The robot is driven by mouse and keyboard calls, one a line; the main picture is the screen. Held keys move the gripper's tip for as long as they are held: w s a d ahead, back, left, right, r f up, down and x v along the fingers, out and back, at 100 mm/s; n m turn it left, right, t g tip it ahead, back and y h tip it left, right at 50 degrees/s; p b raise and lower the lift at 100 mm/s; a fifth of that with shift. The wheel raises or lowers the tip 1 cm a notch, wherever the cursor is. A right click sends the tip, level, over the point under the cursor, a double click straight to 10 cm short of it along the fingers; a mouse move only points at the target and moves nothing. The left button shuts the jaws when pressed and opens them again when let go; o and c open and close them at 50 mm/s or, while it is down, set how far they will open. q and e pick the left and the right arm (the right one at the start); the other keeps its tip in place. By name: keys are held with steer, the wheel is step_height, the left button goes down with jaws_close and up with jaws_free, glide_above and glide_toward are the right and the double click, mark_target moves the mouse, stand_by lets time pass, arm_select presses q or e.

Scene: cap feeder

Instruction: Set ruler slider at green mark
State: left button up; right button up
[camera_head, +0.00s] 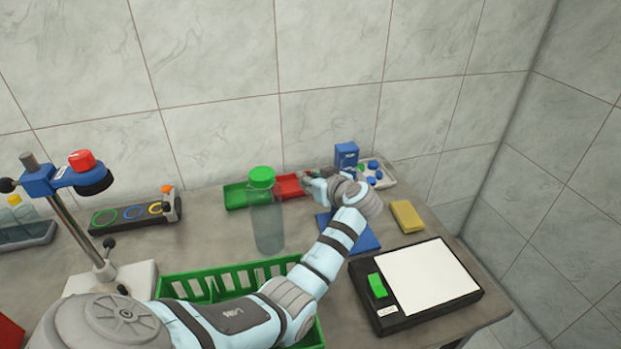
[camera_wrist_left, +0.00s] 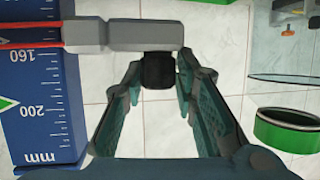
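A blue ruler (camera_wrist_left: 45,125) with white millimetre marks fills the left of the left wrist view. Its green triangular mark (camera_wrist_left: 8,104) is near the 200 line. The grey slider (camera_wrist_left: 130,33), with a red-edged window, is near 160, above the mark in the picture. A black knob (camera_wrist_left: 158,70) sticks out from the slider. My left gripper (camera_wrist_left: 158,82) is open, its fingers on either side of the knob, with narrow gaps. In the head view the left gripper (camera_head: 312,181) is small beside a blue block (camera_head: 346,157); my arm hides much there. My right gripper is not in view.
A tall jar with a green lid (camera_head: 262,177) stands left of my left gripper. A green rack (camera_head: 240,275) lies below my arm. A yellow block (camera_head: 407,216) and a black-framed white panel (camera_head: 427,278) are at the right. Red and green trays lie near the wall.

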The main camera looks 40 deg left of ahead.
arm_select(q)
jaws_close()
step_height(320, 180, up, 5)
steer(key=p, duration=0.3)
steer(key=shift+f, duration=0.15)
steer(key=o, duration=0.7)
jaws_free()
steer(key=shift+o, duration=0.5)
steer(key=shift+w+f, duration=0.15)
steer(key=v, duration=1.2)
